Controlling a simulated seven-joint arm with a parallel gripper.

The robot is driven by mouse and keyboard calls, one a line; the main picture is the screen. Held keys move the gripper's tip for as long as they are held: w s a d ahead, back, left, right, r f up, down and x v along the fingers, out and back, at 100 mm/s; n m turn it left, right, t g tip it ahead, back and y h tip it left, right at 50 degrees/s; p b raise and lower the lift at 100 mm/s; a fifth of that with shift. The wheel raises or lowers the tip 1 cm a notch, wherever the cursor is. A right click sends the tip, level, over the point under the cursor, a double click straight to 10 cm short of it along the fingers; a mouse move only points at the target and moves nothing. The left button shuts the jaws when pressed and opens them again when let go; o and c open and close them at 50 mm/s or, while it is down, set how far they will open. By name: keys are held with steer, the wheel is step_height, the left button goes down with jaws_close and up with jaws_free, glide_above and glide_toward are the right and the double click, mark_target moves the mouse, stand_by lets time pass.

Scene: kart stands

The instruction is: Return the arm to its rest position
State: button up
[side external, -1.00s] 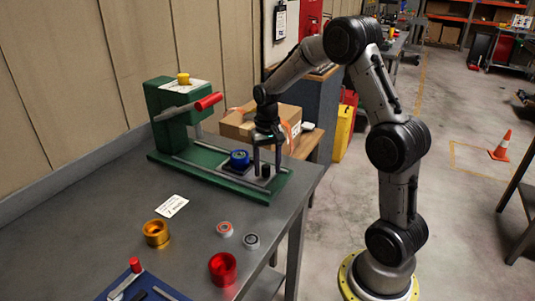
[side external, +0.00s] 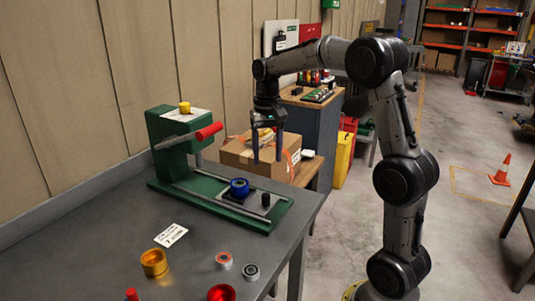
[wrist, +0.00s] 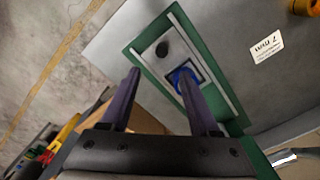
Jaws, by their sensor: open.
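My gripper (side external: 268,146) is open and empty, pointing down above the far right end of the green press base in the side view. In the wrist view its two dark fingers (wrist: 158,80) stand apart with nothing between them. A blue ring-shaped part (side external: 239,187) sits on the dark plate of the green press (side external: 174,140). It also shows in the wrist view (wrist: 178,76), partly hidden by a finger. A small black cylinder (side external: 266,200) stands on the base to the right of the blue part.
On the grey table (side external: 120,235) lie a white label (side external: 171,235), a gold ring (side external: 154,262), a red ring (side external: 221,293) and two small bearings (side external: 224,259). A cardboard box (side external: 245,155) stands behind the table.

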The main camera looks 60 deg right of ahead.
steer(key=s+a+r+n+t, duration=0.3)
steer(key=s+a+r, duration=0.5)
steer(key=a, duration=0.3)
steer(key=s+a+f+n+t, duration=0.1)
steer(key=s+a+f+n, duration=0.2)
steer(key=s, duration=0.3)
steer(key=s+a+f+n+t, duration=0.1)
steer(key=s+a+f+n, duration=0.2)
steer(key=s, duration=0.3)
steer(key=shift+s+f+t, duration=0.3)
steer(key=shift+f, duration=0.5)
